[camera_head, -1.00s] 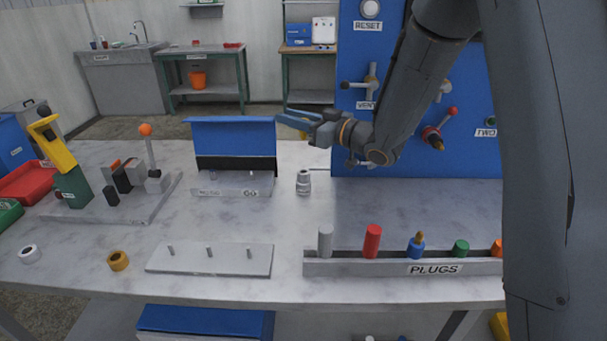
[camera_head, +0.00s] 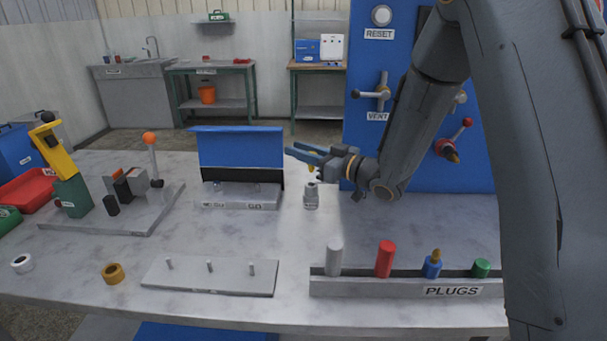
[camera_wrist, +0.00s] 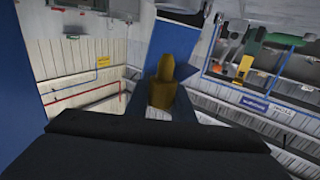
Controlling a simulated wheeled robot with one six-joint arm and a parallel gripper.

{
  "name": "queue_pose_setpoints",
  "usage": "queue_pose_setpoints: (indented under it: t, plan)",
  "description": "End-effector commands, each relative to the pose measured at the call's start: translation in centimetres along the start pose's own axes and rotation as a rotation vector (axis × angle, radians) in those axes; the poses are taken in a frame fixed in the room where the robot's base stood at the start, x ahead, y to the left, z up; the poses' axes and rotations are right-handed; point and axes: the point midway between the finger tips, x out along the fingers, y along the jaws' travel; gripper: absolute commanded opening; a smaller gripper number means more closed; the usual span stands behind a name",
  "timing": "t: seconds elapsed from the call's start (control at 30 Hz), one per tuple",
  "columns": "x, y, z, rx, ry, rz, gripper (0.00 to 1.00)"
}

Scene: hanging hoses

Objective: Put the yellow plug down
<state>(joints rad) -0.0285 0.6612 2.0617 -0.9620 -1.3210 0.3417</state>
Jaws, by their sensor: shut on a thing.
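My gripper (camera_head: 307,155) is at the end of the arm, above the bench and just right of the blue upright panel. It is shut on the yellow plug, whose small lower part (camera_head: 311,168) shows under the fingers. In the wrist view the yellow plug (camera_wrist: 163,88) stands out between the blue fingers, dull yellow with a narrower tip. The plug is clear of the bench, over or near a grey fitting (camera_head: 311,199). I cannot tell the exact gap between them.
A grey rack labelled PLUGS (camera_head: 372,287) at the front right holds white, red, blue and green plugs. A low plate with pegs (camera_head: 212,276) lies front centre. The blue panel (camera_head: 240,150) stands close left; a blue valve board (camera_head: 362,150) stands behind. Bare bench lies between.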

Motion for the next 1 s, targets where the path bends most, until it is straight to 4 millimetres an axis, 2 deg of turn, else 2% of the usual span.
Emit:
queue_pose_setpoints:
  t: [0.1, 0.27, 0.43, 1.0]
  plan:
    - [0.0, 0.0, 1.6, 0.001, -0.001, 0.0, 0.0]
    - [0.0, 0.0, 2.7, 0.0, 0.0, 0.0, 0.0]
    - [0.0, 0.0, 5.1, 0.001, -0.002, 0.0, 0.0]
    - [0.0, 0.0, 6.1, -0.002, 0.001, 0.0, 0.0]
